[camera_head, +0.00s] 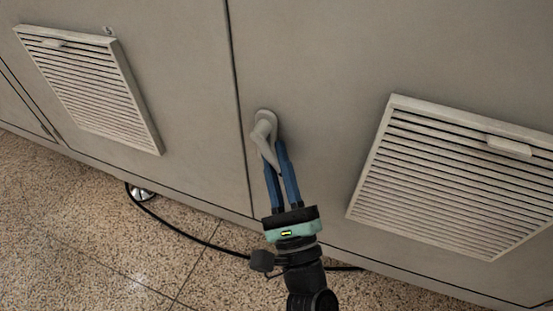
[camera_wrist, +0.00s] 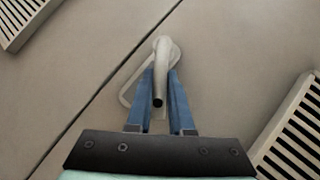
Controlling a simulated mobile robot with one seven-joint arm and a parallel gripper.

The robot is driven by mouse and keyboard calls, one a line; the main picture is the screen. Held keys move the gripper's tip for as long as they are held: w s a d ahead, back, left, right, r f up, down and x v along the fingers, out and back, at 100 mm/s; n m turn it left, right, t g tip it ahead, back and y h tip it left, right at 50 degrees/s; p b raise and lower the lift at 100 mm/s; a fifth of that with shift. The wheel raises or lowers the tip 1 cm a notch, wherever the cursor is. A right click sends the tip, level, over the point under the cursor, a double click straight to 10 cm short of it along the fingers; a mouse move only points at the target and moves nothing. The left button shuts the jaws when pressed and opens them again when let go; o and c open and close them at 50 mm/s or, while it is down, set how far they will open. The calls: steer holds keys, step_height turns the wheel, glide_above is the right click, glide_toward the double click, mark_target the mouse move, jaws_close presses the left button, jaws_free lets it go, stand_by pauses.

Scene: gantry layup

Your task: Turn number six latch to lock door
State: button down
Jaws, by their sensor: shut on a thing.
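A grey latch handle (camera_head: 264,139) is mounted on the beige cabinet door (camera_head: 315,65), just right of the vertical seam. It hangs downward, its free end slanting a little to the right in the head view. My gripper (camera_head: 278,149) reaches up from below, its two blue fingers shut on the latch handle. In the wrist view the latch handle (camera_wrist: 160,80) runs down between the fingertips of my gripper (camera_wrist: 161,80), and its round end points towards the camera. Its oval base plate (camera_wrist: 130,85) shows partly behind the fingers. No number six can be read on the latch.
A slatted vent (camera_head: 455,180) is on the door to the right, and another vent (camera_head: 90,85) is on the panel to the left. A black cable (camera_head: 185,232) lies on the speckled floor (camera_head: 80,235) under the cabinet, near a metal foot (camera_head: 141,193). The door face around the latch is clear.

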steer(key=c, duration=0.8)
jaws_free()
steer(key=p+v, duration=0.3)
steer(key=v, duration=1)
steer(key=shift+w+d+p, duration=0.1)
steer(key=shift+p, duration=0.25)
